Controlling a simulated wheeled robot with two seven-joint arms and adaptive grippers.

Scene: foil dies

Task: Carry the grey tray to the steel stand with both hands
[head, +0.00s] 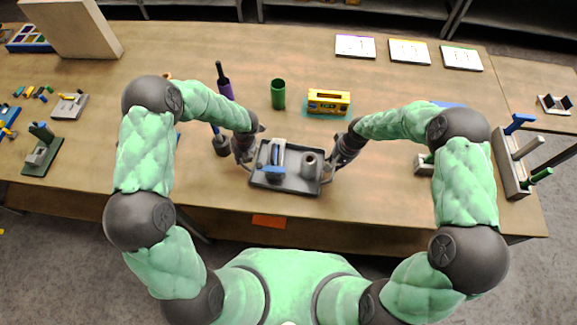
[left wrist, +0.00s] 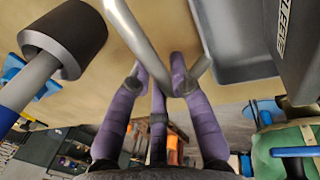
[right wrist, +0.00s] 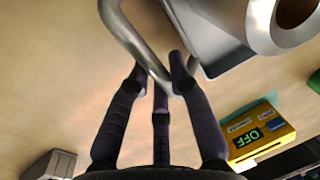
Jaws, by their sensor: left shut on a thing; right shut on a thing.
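The grey tray (head: 287,188) is near the front edge of the table, between my two grippers. It carries a blue-and-grey tool (head: 275,160) and a grey hollow cylinder (head: 309,166). My left gripper (head: 247,160) is shut on its left handle; the left wrist view shows the fingers (left wrist: 165,85) around the metal bar. My right gripper (head: 333,168) is shut on the right handle, and its fingers (right wrist: 163,82) close on the bar. I cannot tell if the tray touches the table. A small grey stand (head: 555,106) with two dark uprights is at the far right; I cannot tell if it is the steel stand.
A yellow box with a display (head: 328,102), a green cylinder (head: 278,94) and a purple bottle (head: 224,84) stand behind the tray. A dark-headed tool (head: 222,145) is close left of my left gripper. A rack with coloured handles (head: 511,165) is at right.

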